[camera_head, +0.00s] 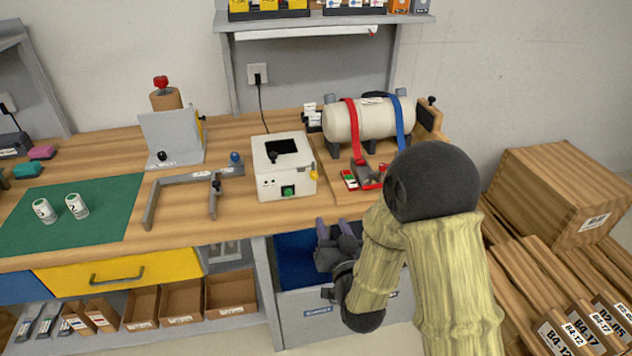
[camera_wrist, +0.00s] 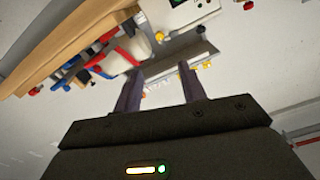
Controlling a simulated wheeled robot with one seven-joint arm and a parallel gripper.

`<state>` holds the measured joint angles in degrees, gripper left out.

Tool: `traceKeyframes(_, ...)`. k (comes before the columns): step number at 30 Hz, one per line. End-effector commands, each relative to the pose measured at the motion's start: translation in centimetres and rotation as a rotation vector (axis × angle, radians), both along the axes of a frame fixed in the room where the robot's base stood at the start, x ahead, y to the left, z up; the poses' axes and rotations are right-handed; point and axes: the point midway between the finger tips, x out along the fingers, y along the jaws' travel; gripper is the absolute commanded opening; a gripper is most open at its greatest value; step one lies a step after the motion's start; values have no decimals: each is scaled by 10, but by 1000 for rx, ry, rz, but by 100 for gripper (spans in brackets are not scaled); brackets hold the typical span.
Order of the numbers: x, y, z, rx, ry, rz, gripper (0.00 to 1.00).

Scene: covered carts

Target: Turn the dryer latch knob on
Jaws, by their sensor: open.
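A white box-shaped unit (camera_head: 284,168) with a dark window stands on the workbench, with a green switch (camera_head: 288,191) on its front. A small yellow knob (camera_head: 314,175) sits at its right front side; I cannot tell for certain that this is the dryer latch knob. The yellow knob (camera_wrist: 159,37) and part of the white unit (camera_wrist: 193,14) also show in the wrist view, tilted. My gripper (camera_head: 334,228) is low at the bench's front edge, below and right of the unit. Its fingers (camera_wrist: 160,76) are apart in the wrist view, with nothing between them, clear of the knob.
A cream tank (camera_head: 370,119) with red and blue straps lies right of the unit, behind a small red-and-green device (camera_head: 362,176). A grey angled bracket (camera_head: 188,180) lies to the left. A grey bin (camera_head: 345,306) is below the bench. Wooden crates (camera_head: 560,185) stand at right.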

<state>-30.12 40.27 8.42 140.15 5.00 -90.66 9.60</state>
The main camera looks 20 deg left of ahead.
Motion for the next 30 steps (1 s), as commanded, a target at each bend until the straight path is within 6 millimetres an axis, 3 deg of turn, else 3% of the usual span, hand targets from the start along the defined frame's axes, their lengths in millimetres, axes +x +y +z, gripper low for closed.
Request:
traceKeyframes(8,22,13,1,-1,0,-1,41)
traceKeyframes(30,118,72,1,-1,0,0,41)
